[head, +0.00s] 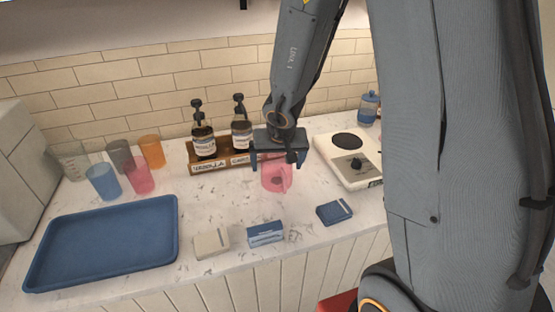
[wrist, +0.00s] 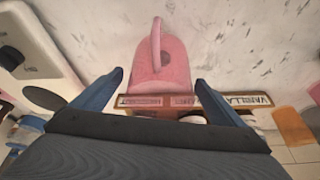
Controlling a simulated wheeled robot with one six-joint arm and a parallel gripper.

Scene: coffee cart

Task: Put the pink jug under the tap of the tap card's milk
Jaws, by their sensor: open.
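The pink jug (head: 276,180) stands upright on the marble counter, in front of the wooden syrup rack. It also shows in the wrist view (wrist: 160,70), with its handle toward the top of the picture. My gripper (head: 280,162) is open and sits just above the jug. In the wrist view the two fingers (wrist: 159,80) lie left and right of the jug, with gaps on both sides. I see no tap in either view. I cannot tell which thing is the tap card; small print on the counter boxes is unreadable.
The syrup rack (head: 222,164) with two bottles stands behind the jug, and a white hot plate (head: 347,165) to its right. Several coloured cups, including a pink one (head: 140,177), are at left. A blue tray (head: 105,242) and small boxes (head: 265,235) lie in front.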

